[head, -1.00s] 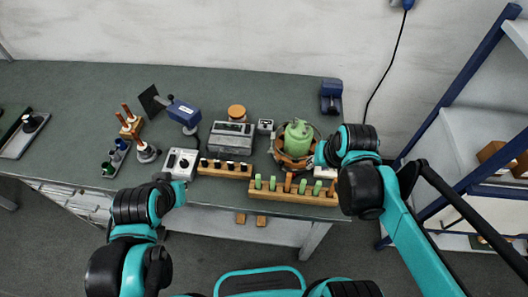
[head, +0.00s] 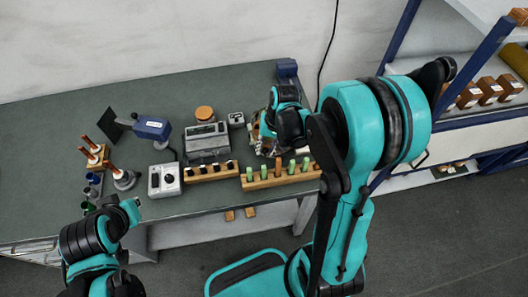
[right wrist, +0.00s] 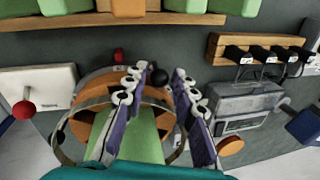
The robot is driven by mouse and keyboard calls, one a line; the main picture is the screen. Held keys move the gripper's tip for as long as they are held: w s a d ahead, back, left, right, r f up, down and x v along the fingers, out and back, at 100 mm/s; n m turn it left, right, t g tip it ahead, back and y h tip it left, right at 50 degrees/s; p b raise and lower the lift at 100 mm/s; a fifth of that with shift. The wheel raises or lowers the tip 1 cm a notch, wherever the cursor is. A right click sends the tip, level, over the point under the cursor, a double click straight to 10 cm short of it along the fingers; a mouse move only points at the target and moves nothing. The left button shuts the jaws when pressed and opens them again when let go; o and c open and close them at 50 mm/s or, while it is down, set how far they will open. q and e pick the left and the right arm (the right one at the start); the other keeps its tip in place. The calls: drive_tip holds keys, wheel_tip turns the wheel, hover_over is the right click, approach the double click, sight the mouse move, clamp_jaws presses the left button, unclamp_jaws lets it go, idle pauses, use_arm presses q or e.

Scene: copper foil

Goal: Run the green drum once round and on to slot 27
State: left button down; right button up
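The green drum (right wrist: 138,138) shows in the right wrist view on a round copper-brown base with a metal ring (right wrist: 68,150) around it. My right gripper (right wrist: 160,82) is over it with its two purple-padded fingers spread, and green and brown surface shows between them. A small black knob (right wrist: 159,77) sits between the fingertips; I cannot tell whether they touch it. In the head view my right arm hides most of the drum. No slot number is readable. My left gripper (head: 131,209) is by the bench's front edge at left, its fingers too small to judge.
A wooden rack of green pegs (head: 282,178) stands in front of the drum, with a rack of black plugs (head: 210,174) left of it. A grey instrument (head: 207,142) and a white box with a knob (head: 164,180) are further left. Blue-framed shelves (head: 400,40) stand at right.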

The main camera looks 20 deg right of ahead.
drive_tip(key=shift+a+f, duration=0.1)
drive_tip(key=shift+f, duration=0.65)
clamp_jaws()
